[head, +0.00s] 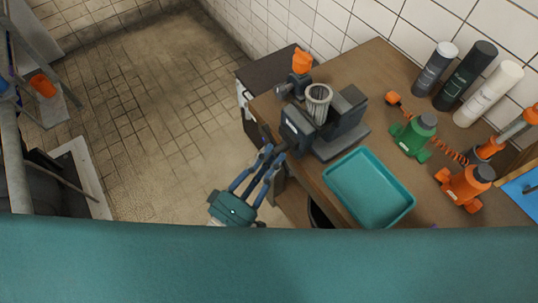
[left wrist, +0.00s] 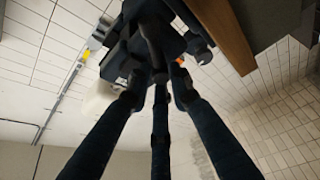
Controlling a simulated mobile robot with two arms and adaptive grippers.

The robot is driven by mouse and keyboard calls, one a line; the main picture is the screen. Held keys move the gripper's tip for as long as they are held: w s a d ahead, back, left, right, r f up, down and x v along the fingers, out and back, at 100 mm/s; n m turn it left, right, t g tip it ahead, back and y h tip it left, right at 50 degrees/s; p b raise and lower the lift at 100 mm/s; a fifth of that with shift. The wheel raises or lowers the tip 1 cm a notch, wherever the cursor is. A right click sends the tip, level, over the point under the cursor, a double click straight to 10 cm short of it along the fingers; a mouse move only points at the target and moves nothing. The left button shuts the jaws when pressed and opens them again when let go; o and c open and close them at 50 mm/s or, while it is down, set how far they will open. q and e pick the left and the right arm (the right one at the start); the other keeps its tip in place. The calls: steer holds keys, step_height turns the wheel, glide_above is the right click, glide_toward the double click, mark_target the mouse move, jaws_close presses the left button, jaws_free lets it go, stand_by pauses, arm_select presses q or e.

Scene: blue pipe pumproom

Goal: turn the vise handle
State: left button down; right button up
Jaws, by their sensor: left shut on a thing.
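The dark grey vise (head: 342,135) is at the left edge of the wooden workbench, with a ribbed metal cylinder (head: 318,100) standing at its jaws. The vise's dark handle (head: 280,147) is on its front, over the bench edge. My left gripper (head: 271,158), teal with blue fingers, reaches up from below and is shut on the handle. In the left wrist view the fingers (left wrist: 158,85) come together at dark vise parts (left wrist: 150,35). The fingers partly hide the handle, so its exact angle is unclear. My right gripper is not in view.
On the workbench (head: 375,75) are a teal tray (head: 395,217), green (head: 412,137) and orange (head: 466,186) tool-like objects, and several bottles (head: 465,75) by the tiled wall. An orange-topped item (head: 301,62) stands behind the vise. Open tiled floor (head: 165,110) lies left.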

arm_select(q)
steer(key=shift+w+r+n, duration=0.25)
steer(key=shift+r+n, duration=0.05)
steer(key=shift+r, duration=0.15)
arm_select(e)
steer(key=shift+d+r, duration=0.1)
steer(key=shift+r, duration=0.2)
arm_select(q)
steer(key=c, duration=1.6)
jaws_free()
steer(key=shift+d, duration=0.1)
steer(key=shift+w+d+f, duration=0.2)
steer(key=shift+f, duration=0.05)
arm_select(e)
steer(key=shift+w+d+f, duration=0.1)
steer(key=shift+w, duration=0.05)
arm_select(q)
steer(key=shift+s+f, duration=0.15)
steer(key=shift+f, duration=0.05)
steer(key=v, duration=1.2)
steer(key=shift+r, duration=0.15)
